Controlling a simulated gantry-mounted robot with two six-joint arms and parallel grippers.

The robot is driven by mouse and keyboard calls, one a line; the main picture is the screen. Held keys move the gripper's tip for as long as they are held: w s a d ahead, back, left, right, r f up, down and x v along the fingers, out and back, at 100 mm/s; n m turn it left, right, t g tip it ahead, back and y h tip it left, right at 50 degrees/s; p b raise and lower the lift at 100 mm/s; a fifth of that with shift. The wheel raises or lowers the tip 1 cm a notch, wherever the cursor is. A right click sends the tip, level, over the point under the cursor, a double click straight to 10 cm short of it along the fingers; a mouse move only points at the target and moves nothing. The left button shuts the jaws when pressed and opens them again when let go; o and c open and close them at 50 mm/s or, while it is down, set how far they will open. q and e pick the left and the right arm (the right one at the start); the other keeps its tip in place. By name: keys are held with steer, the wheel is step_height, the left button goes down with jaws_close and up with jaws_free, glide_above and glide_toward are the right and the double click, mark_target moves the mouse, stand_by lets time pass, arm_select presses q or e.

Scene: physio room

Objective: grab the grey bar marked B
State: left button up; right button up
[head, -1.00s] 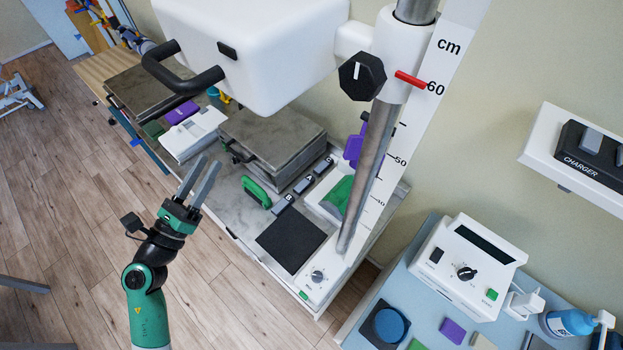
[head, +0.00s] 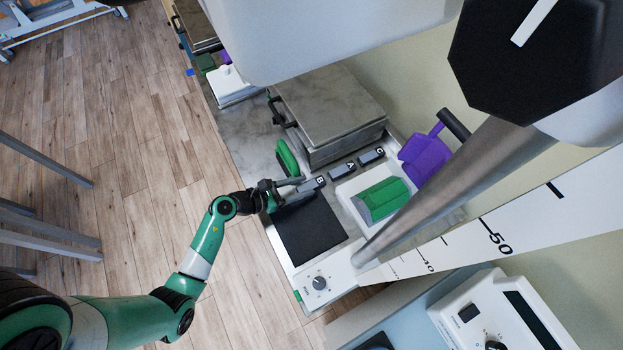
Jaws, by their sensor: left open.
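The grey bar marked B (head: 316,183) lies on the grey worktop, just behind the black mat. It is nearest to the arm in a row of three small grey bars. My left gripper (head: 306,188) is open at its left end, with one finger on either side of that end. I cannot tell whether the fingers touch it. Part of the bar is hidden by the fingers. My right gripper is not in view.
Bar A (head: 343,170) and a third bar (head: 371,157) continue the row to the right. A green handle (head: 286,158) stands just behind the gripper. The black mat (head: 310,232) lies in front, a white tray with a green block (head: 381,199) to the right. A slanted metal column (head: 440,190) crosses the right side.

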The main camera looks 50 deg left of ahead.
mark_target(317, 182)
arm_select(q)
steer(key=b+x, duration=0.2)
steer(key=x, duration=0.3)
steer(key=shift+a+f, duration=0.1)
steer(key=shift+f, duration=0.05)
steer(key=shift+w, duration=0.1)
jaws_close()
